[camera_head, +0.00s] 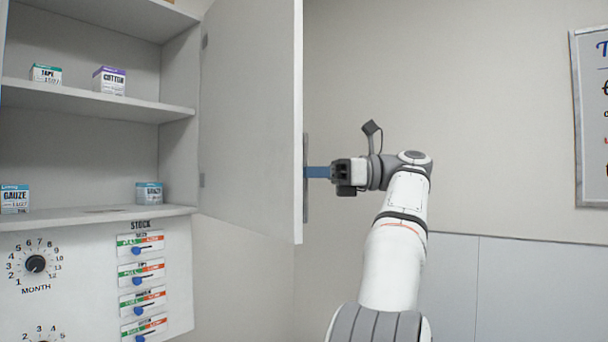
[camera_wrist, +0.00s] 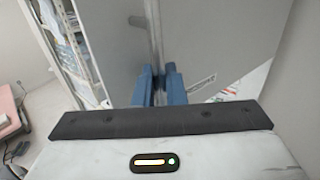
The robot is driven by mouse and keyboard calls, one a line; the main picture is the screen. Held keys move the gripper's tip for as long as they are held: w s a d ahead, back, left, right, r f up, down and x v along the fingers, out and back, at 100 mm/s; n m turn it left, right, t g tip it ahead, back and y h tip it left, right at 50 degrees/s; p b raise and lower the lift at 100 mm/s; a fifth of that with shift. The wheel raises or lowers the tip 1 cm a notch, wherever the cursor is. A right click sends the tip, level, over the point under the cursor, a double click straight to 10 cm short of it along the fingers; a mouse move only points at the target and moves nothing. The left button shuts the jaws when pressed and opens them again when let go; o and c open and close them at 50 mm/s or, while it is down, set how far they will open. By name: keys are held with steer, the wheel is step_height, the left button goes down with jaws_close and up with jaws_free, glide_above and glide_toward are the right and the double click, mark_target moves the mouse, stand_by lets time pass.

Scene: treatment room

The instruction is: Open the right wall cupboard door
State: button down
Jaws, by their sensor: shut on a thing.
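The right wall cupboard door (camera_head: 250,110) stands wide open, swung out on its hinges to the right of the shelves. Its vertical grey handle (camera_head: 306,205) shows at the door's outer edge. My gripper (camera_head: 317,172) reaches the handle from the right, with its blue fingers shut on it. In the wrist view the blue fingers (camera_wrist: 159,85) close around the handle bar (camera_wrist: 152,25), in front of the grey door face (camera_wrist: 215,40). The exact finger contact is partly hidden.
The open cupboard (camera_head: 95,98) holds small boxes of tape, cotton and gauze on its shelves. Below it is a panel with a month dial (camera_head: 36,264) and several stock sliders. A framed poster (camera_head: 592,115) hangs at the far right. The wall between is bare.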

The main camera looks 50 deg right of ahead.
steer(key=shift+d+r, duration=0.1)
steer(key=shift+d, duration=0.3)
stand_by(0.3)
steer(key=c, duration=1.6)
jaws_free()
steer(key=shift+c, duration=0.2)
steer(key=shift+d, duration=0.1)
steer(key=p+v, duration=0.1)
steer(key=v, duration=0.6)
steer(key=shift+s+d, duration=0.3)
